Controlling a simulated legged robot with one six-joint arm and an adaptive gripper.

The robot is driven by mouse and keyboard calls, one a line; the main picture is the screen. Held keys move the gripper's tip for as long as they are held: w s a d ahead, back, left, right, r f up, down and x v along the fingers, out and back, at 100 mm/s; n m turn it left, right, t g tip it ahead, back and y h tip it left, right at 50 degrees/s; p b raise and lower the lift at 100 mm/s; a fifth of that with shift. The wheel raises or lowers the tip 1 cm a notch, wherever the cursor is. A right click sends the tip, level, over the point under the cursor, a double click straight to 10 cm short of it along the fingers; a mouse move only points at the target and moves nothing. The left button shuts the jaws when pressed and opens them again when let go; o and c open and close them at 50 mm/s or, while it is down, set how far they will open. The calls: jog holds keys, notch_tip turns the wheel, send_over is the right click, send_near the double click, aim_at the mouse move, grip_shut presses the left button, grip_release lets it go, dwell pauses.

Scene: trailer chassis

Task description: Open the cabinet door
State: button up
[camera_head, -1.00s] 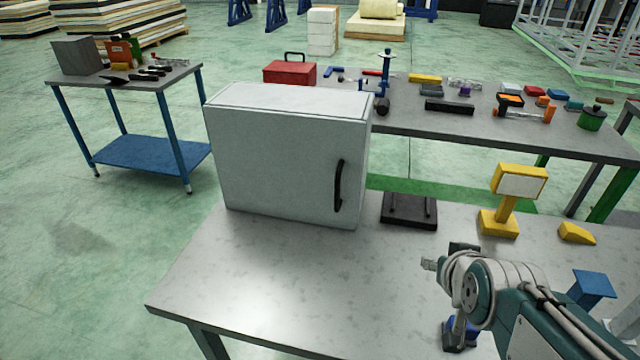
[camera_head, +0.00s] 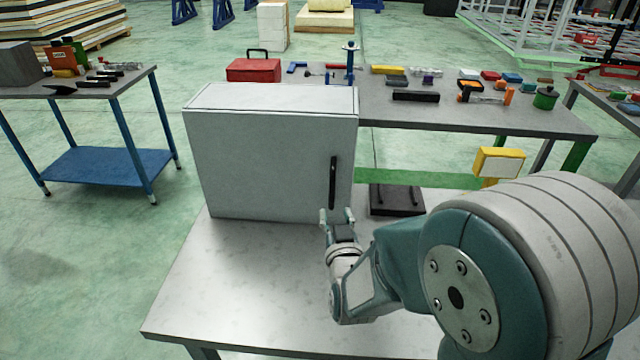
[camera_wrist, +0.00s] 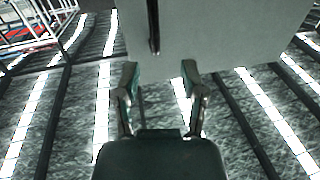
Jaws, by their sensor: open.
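The cabinet (camera_head: 265,160) is a light grey box with its door facing me, standing on the near metal table (camera_head: 240,265). The door looks closed. Its black vertical handle (camera_head: 333,182) is near the door's right edge. My gripper (camera_head: 337,214) is open and empty, in front of the door's lower right, just below the handle. In the wrist view my open fingers (camera_wrist: 160,70) point toward the cabinet door (camera_wrist: 215,40), and the handle (camera_wrist: 153,28) lies ahead, slightly left of the middle between them. The fingers look apart from the handle.
A black tray-like object (camera_head: 397,201) sits right of the cabinet, and a yellow stand (camera_head: 499,162) is partly hidden behind my arm. A back table (camera_head: 450,118) holds a red toolbox (camera_head: 254,69) and several tools. A blue cart (camera_head: 100,165) stands at left. The near table's front left is clear.

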aim_at(332, 186)
jog(key=w, duration=0.3)
jog(key=w+a, duration=0.1)
jog(key=w, duration=0.6)
jog(key=shift+a, duration=0.35)
jog(key=shift+w+d, duration=0.15)
jog(key=shift+w, duration=0.05)
jog(key=shift+d, duration=0.5)
jog(key=c, duration=0.5)
jog(key=shift+a, duration=0.2)
grip_shut()
jog(key=shift+a, duration=0.15)
